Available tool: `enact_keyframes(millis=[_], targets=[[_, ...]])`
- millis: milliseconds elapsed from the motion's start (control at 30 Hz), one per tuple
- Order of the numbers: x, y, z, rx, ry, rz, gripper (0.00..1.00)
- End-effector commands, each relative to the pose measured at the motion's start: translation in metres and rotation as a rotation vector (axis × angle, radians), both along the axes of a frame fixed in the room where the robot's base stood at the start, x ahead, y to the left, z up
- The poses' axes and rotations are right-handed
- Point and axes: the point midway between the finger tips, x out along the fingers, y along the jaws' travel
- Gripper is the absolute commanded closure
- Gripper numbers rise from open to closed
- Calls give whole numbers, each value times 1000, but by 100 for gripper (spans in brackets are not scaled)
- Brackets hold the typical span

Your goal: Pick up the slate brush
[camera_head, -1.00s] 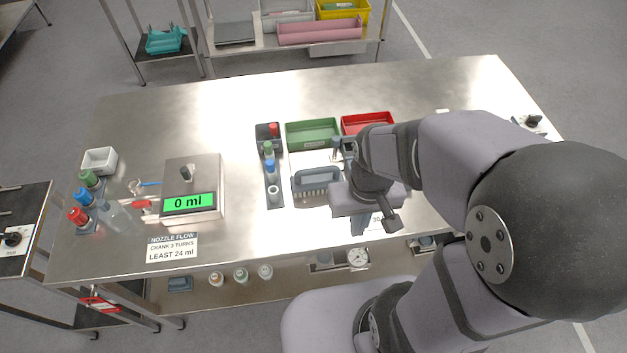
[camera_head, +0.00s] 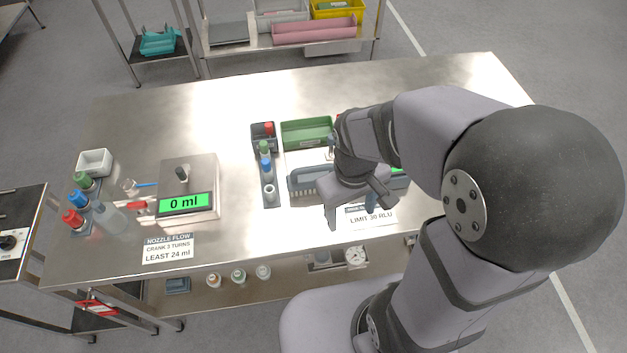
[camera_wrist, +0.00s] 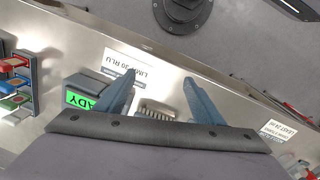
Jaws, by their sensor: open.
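The slate brush (camera_head: 304,182) lies on the steel table in the head view. Its grey-blue body and pale bristles show at its left end, and my arm hides its right part. My gripper (camera_head: 351,213) is over the table on the near side of the brush, fingers apart and pointing down. In the wrist view my gripper (camera_wrist: 159,80) is open with nothing held. The pale bristles of the brush (camera_wrist: 157,109) show between the two fingers, and the gripper body hides the rest. I cannot tell the height between fingers and brush.
A green tray (camera_head: 307,133) stands behind the brush. A dark rack (camera_head: 269,186) with coloured-cap bottles is at its left. A device with a green READY screen (camera_wrist: 80,100) sits close by. A limit sign (camera_head: 372,219) lies in front. A 0 ml scale (camera_head: 188,205) stands farther left.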

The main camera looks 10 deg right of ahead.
Motion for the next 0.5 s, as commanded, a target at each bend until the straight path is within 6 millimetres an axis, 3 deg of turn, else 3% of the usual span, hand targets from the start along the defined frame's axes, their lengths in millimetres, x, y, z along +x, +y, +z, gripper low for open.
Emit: enact_keyframes(millis=[300, 400, 500], targets=[[106, 37, -13, -247, 46, 849, 38], [129, 51, -15, -317, 66, 1039, 38], [138, 55, -19, -368, 105, 1160, 38]])
